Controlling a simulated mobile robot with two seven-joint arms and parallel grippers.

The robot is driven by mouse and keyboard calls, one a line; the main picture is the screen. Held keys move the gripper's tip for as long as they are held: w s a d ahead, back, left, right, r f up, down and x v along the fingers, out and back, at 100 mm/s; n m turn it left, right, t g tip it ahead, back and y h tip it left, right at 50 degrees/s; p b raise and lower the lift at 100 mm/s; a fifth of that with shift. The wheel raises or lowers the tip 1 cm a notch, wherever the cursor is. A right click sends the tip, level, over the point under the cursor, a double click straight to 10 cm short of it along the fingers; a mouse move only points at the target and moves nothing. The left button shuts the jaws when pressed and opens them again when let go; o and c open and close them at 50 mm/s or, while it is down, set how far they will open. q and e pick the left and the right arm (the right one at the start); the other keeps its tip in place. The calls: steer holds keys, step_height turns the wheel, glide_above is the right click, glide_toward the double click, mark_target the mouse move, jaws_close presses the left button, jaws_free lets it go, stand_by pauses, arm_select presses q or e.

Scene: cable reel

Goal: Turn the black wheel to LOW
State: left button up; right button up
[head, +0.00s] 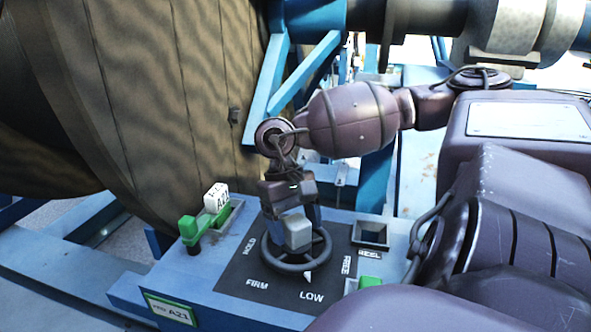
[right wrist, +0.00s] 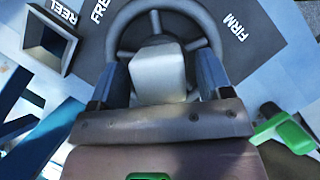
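The wheel's white pointer (head: 308,277) points toward the LOW label (head: 312,297). In the right wrist view the hub (right wrist: 158,72) sits between the two fingers, and part of the wheel's rim (right wrist: 135,12) shows beyond. The pointer is hidden there. My left gripper is not in view.
A green-handled switch (head: 190,228) and a white tag block (head: 215,197) stand left of the dial plate. A square socket (head: 370,235) is at its right. The large cable reel (head: 160,90) rises behind. A green A21 label (head: 170,309) is on the box front.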

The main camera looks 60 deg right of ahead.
steer(key=v, duration=1)
steer(key=shift+w+r+b, duration=0.2)
steer(key=shift+r+b, duration=0.15)
stand_by(0.4)
